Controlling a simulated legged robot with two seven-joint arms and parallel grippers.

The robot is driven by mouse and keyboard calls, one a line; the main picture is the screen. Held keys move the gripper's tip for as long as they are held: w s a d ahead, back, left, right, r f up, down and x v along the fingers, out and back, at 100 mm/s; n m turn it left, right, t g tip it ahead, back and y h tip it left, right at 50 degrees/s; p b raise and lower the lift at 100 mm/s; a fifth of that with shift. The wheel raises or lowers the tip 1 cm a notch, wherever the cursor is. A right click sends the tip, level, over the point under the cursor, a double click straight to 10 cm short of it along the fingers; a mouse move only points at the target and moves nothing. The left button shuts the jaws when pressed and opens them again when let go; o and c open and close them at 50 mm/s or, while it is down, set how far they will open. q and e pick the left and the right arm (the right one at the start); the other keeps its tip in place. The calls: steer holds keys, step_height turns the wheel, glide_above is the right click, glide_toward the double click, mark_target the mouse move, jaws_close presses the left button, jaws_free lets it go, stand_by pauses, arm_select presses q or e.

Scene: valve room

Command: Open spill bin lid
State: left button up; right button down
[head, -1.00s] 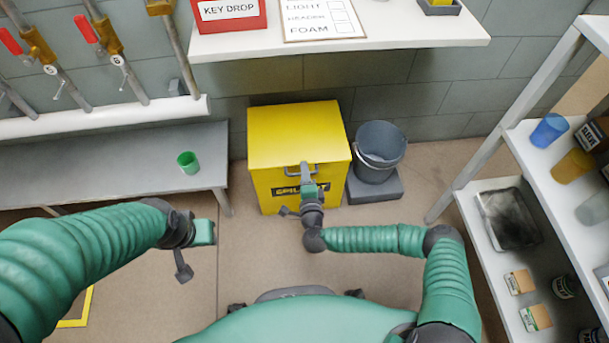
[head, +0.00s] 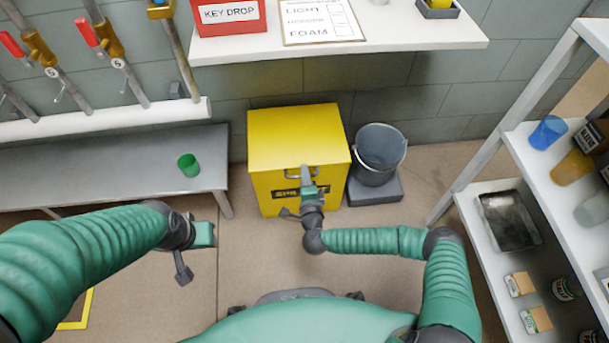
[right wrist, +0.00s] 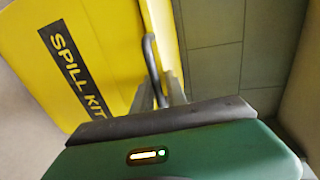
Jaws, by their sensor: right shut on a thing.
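The yellow spill bin (head: 262,187) stands on the floor against the back wall, with its lid (head: 295,135) down. A dark handle (head: 290,173) is on the front edge of the lid. My right gripper (head: 306,174) is at that handle and shut on it. In the right wrist view the bin's front (right wrist: 50,75) reads "SPILL KIT", and the handle bar (right wrist: 151,62) runs to my right fingers (right wrist: 160,95). My left gripper (head: 205,235) hangs apart from the bin, to its lower left; its jaw state is unclear.
A grey bucket (head: 378,150) stands on a dark block (head: 375,191) right of the bin. A grey bench (head: 100,170) with a green cup (head: 188,165) is at left. A white shelf unit (head: 475,165) is at right. A white counter (head: 400,35) overhangs behind the bin.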

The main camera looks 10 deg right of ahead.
steer(key=shift+s+a+f, duration=0.3)
steer(key=shift+f, duration=0.15)
stand_by(0.3)
steer(key=shift+r+p, duration=0.45)
steer(key=shift+p, duration=0.35)
steer(key=shift+w+r+g+p, duration=0.15)
steer(key=shift+r+g+p, duration=0.15)
steer(key=shift+r+p, duration=0.5)
steer(key=w+r+g+p, duration=0.1)
steer(key=w+r+p, duration=0.2)
steer(key=r+p, duration=0.5)
steer(key=w+r+g+p, duration=0.2)
steer(key=r+p, duration=0.5)
steer(key=p, duration=0.6)
steer(key=shift+w+d+r+g, duration=0.25)
steer(key=shift+w+r+g, duration=0.05)
steer(key=shift+w+r, duration=0.15)
